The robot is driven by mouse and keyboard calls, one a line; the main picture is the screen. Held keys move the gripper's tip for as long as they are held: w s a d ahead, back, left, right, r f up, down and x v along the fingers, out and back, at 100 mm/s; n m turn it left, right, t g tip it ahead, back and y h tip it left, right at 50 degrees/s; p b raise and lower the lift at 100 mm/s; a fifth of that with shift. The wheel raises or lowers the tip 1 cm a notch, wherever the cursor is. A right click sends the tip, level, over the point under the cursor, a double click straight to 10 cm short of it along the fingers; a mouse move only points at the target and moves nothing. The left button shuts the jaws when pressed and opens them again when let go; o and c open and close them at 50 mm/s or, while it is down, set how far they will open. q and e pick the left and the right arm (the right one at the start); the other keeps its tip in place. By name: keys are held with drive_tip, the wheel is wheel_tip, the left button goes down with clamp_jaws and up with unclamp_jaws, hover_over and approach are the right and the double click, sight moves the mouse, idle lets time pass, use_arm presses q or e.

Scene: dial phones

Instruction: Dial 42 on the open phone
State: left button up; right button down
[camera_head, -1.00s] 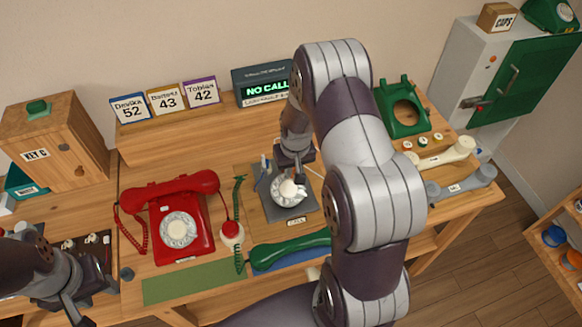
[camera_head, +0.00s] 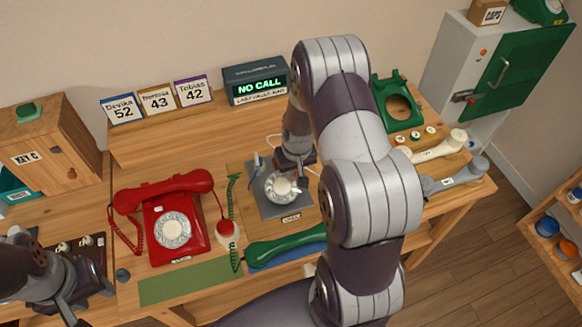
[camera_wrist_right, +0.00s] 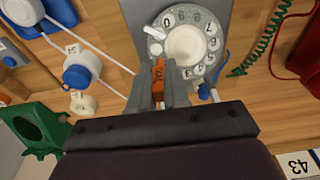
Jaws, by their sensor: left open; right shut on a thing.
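The open phone is a grey plate (camera_head: 268,207) with a bare rotary dial (camera_head: 281,187) on the desk. In the right wrist view its dial (camera_wrist_right: 188,45) shows a pale centre and finger holes with digits. My right gripper (camera_head: 294,160) is over the dial's far right edge. The right wrist view shows its fingers (camera_wrist_right: 158,88) shut on a small orange ridged piece (camera_wrist_right: 158,72); its lower end is hard to make out. My left gripper (camera_head: 82,300) is open and empty at the lower left, above a dark tray.
A red phone (camera_head: 175,225) stands left of the open phone. A green handset (camera_head: 285,247) lies in front. Name cards (camera_head: 158,100) and a NO CALL display (camera_head: 256,82) stand behind. A green phone shell (camera_head: 397,103) and handsets (camera_head: 440,147) lie to the right.

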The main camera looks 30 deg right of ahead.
drive_tip(key=shift+s, duration=0.1)
drive_tip(key=shift+s+f, duration=0.3)
drive_tip(key=shift+s, duration=0.2)
drive_tip(key=shift+a, duration=0.1)
